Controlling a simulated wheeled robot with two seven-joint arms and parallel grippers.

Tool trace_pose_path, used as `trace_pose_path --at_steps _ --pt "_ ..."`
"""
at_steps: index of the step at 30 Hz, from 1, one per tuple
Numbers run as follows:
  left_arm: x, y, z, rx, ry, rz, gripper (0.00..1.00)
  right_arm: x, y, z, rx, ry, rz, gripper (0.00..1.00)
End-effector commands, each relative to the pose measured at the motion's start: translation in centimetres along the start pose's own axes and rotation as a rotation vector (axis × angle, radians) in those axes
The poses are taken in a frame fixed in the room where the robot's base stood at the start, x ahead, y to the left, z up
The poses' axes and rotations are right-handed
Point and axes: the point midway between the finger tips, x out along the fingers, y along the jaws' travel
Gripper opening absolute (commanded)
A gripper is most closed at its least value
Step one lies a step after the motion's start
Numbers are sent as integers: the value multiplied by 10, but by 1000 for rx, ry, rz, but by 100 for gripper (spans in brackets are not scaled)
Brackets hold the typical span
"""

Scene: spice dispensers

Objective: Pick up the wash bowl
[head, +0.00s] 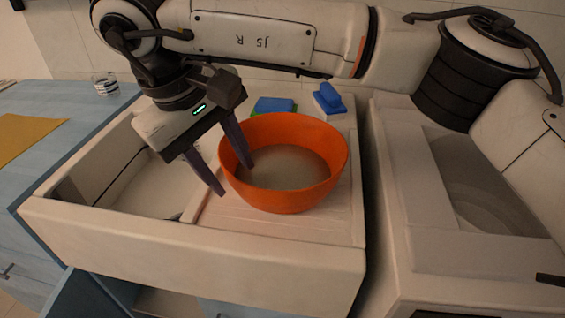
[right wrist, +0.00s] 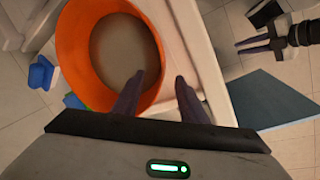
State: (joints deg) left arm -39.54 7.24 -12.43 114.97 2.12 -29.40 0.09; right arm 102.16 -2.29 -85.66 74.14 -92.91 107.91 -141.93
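The wash bowl (head: 290,195) is orange, round and upright, with a greyish inside. It stands on the flat board beside the sink basin, and it also shows in the right wrist view (right wrist: 72,50). My right gripper (head: 232,180) is open at the bowl's left side in the head view. One finger reaches inside the rim and the other is outside it, with the bowl wall between them; contact cannot be told. My left gripper (right wrist: 238,46) shows only in the right wrist view, away from the bowl, its two fingers apart and empty.
Behind the bowl lie a blue-and-green sponge (head: 273,105) and a blue brush-like item (head: 328,97). The sink basin (head: 125,185) is left of the bowl. A blue counter (head: 60,105) at far left carries a glass (head: 105,84) and a yellow mat (head: 28,136).

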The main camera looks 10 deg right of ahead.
Motion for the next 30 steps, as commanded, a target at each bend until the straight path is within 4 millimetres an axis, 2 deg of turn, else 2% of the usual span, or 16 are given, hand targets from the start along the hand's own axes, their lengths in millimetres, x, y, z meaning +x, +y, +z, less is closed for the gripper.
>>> trace_pose_path --at_steps 1,8,15,23,30 --pt "0 0 2 -1 -2 1 17 8 0 0 1 -1 -1 39" --pt "0 1 3 -2 -4 1 17 26 1 1 1 -2 -4 39" --pt "1 0 3 -2 -3 1 17 61 3 2 1 -1 -4 39" --pt "1 0 1 -1 0 1 17 64 3 2 1 1 -3 39" --pt "2 -2 -2 2 7 -1 17 64 3 2 1 1 -3 0"
